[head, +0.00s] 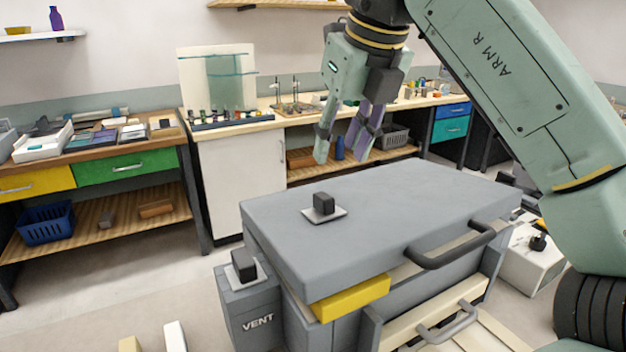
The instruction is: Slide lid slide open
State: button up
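A large grey lid (400,215) lies flat on top of a grey box (300,320). A dark bar handle (450,250) is on the lid's near right edge. A small black knob on a light plate (323,207) sits on the lid's top, left of the middle. A yellow block (350,297) shows just under the lid's front edge. How far the lid covers the box's opening cannot be told. My gripper (337,153) points down above the lid's far side, fingers apart with nothing between them. It is clear of the handle.
A grey block marked VENT (250,305) with a black knob stands at the box's left. A drawer-like front with a light handle (447,325) is below the lid handle. Workbenches (90,150) with tools line the wall. Open floor lies at left.

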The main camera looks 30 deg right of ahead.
aim_at(324, 196)
jog(key=x, duration=1)
jog(key=shift+a, duration=0.1)
jog(key=shift+c, duration=0.3)
grip_shut()
